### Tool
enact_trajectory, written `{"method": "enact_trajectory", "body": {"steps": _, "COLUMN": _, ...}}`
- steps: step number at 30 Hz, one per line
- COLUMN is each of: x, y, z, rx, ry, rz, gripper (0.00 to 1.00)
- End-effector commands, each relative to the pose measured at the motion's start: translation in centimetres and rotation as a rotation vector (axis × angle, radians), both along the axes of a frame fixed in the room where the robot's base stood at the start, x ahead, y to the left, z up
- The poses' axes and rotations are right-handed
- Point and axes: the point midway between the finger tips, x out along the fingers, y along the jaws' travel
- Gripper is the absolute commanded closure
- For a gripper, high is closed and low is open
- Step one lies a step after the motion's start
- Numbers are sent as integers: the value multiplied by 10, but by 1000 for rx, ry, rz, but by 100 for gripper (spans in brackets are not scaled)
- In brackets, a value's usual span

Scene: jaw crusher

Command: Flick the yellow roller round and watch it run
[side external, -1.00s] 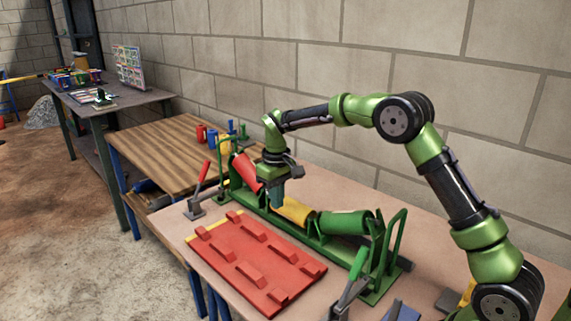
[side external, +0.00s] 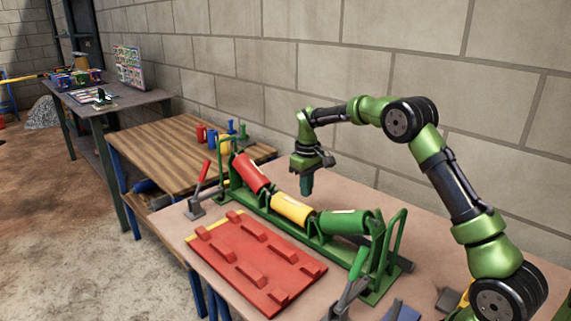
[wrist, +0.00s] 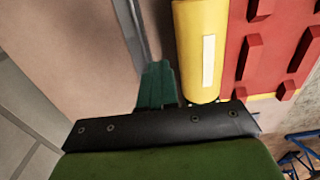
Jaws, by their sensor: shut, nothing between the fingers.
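The yellow roller (side external: 291,209) lies in the middle of a green frame (side external: 319,243), between a red roller (side external: 250,172) and a green roller (side external: 344,222). A pale stripe shows on its surface, and in the wrist view the yellow roller (wrist: 201,50) shows the stripe lengthwise. My gripper (side external: 307,190) is shut and empty, above and behind the yellow roller on its wall side. In the wrist view my gripper's fingertips (wrist: 158,75) are together, left of the roller and apart from it in the picture.
A red panel with raised blocks (side external: 258,262) lies in front of the frame. Toggle clamps with a red handle (side external: 203,178) and a green handle (side external: 358,263) stand at the frame's ends. Bare tabletop (side external: 345,196) lies between frame and wall.

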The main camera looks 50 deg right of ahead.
Motion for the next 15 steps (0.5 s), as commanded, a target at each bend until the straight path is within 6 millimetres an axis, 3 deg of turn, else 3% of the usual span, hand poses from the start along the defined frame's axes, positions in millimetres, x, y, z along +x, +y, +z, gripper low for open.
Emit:
{"method": "enact_trajectory", "body": {"steps": 1, "x": 1, "y": -14, "z": 0, "rx": 4, "ry": -2, "rz": 0, "gripper": 100}}
{"method": "enact_trajectory", "body": {"steps": 3, "x": 1, "y": -20, "z": 1, "rx": 5, "ry": -2, "rz": 6, "gripper": 100}}
{"method": "enact_trajectory", "body": {"steps": 12, "x": 1, "y": -18, "z": 2, "rx": 4, "ry": -3, "rz": 7, "gripper": 100}}
{"method": "enact_trajectory", "body": {"steps": 15, "x": 3, "y": -19, "z": 19, "rx": 2, "ry": -8, "rz": 6, "gripper": 100}}
